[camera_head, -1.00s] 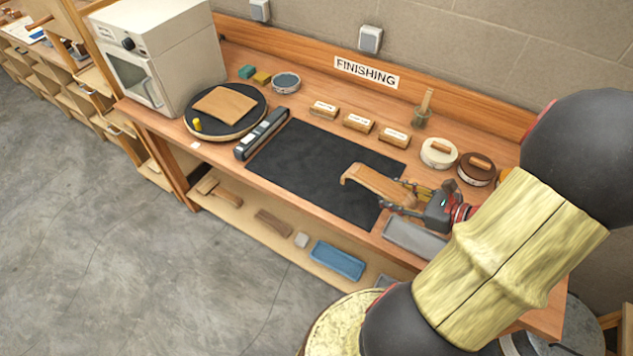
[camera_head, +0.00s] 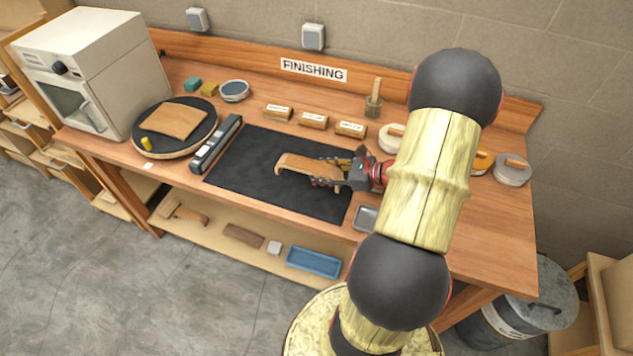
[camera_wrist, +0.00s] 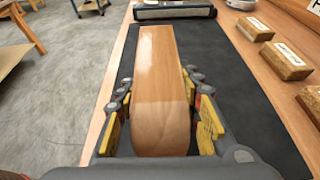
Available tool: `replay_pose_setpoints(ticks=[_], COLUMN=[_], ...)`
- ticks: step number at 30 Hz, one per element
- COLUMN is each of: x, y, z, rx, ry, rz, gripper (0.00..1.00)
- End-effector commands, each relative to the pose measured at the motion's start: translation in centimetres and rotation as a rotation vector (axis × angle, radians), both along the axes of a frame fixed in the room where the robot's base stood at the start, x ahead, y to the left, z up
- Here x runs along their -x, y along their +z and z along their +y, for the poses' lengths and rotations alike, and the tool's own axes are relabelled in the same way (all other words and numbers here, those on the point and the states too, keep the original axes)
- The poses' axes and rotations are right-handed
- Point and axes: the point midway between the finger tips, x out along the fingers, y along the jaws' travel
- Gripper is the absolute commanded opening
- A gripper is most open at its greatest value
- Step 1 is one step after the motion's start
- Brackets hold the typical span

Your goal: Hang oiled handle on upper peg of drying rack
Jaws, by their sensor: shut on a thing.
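The wooden handle (camera_head: 300,164) is a bent, light brown strip with a curled-down far end. It is held over the black mat (camera_head: 240,173) on the bench. My gripper (camera_head: 328,172) is shut on its near end. In the wrist view the handle (camera_wrist: 160,75) points away from me between the yellow-padded fingers (camera_wrist: 160,130), with a glossy, wet-looking far part and a duller near part. I cannot tell the exact gap between handle and mat. No drying rack with pegs can be made out in these frames.
A round black turntable (camera_head: 206,129) carries a wooden plate. A long dark tool (camera_head: 216,143) lies at the mat's left edge. A white oven (camera_head: 95,65) stands far left. A metal bin (camera_head: 520,310) stands right.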

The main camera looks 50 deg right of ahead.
Motion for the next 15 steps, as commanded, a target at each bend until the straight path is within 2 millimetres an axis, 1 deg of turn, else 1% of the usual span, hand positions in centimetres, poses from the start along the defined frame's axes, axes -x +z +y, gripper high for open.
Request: replay_pose_setpoints(ticks=[1, 8, 10, 15], x=[-0.4, -1.2, -1.7, -1.6], y=[-0.6, -1.6, -2.4, -4.9], z=[-0.2, -0.7, -0.8, -0.9], rx=[0.0, 0.0, -0.001, 0.0], ry=[0.002, 0.001, 0.002, 0.001], rz=[0.0, -0.001, -0.001, 0.0], gripper=[0.16, 0.16, 0.16, 0.16])
